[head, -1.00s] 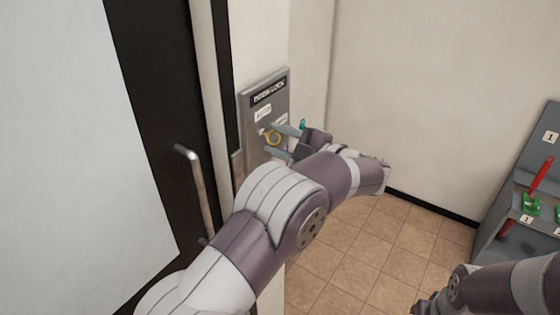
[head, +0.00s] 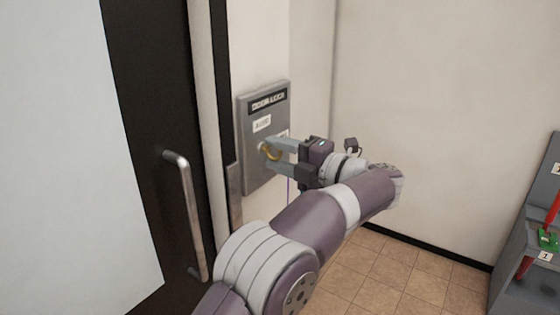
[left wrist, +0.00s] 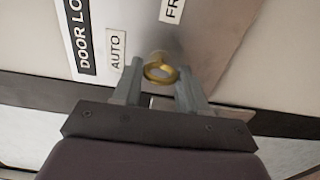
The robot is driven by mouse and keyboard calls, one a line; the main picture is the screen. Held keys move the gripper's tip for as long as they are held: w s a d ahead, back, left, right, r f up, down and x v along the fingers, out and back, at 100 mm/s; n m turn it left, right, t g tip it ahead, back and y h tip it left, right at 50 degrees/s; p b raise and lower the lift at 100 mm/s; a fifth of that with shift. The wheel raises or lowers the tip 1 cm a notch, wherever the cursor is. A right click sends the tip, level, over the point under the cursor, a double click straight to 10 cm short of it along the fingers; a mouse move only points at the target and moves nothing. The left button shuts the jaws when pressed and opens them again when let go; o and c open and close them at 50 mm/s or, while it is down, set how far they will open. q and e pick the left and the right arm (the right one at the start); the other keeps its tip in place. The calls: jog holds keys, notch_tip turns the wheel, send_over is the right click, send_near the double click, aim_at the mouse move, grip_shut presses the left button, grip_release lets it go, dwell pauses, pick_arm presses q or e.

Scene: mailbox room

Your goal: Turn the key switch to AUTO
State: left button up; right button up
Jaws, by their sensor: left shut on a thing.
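The key switch sits on a grey DOOR LOCK panel (head: 252,178) on the wall beside the door. Its yellow key (head: 271,154) sticks out of the panel and shows as a gold ring in the left wrist view (left wrist: 160,72). A white AUTO label (head: 262,125) is above the key, also in the left wrist view (left wrist: 116,49). A second label, partly cut off and starting with FR, shows there (left wrist: 172,9). My left gripper (head: 272,156) is shut on the key, one finger on each side. I cannot tell which label the key points to.
A dark-framed door (head: 150,90) with a metal handle (head: 190,215) is left of the panel. A grey console (head: 525,245) with red levers stands at the right. Tiled floor between them is open.

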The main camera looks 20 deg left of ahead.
dwell(0.3)
pick_arm(q)
jog(key=o, duration=1.1)
jog(key=shift+c, duration=0.2)
jog(key=shift+s, duration=0.1)
jog(key=shift+d, duration=0.1)
jog(key=v, duration=1.2)
jog(key=shift+d, duration=0.3)
jog(key=shift+s, duration=0.1)
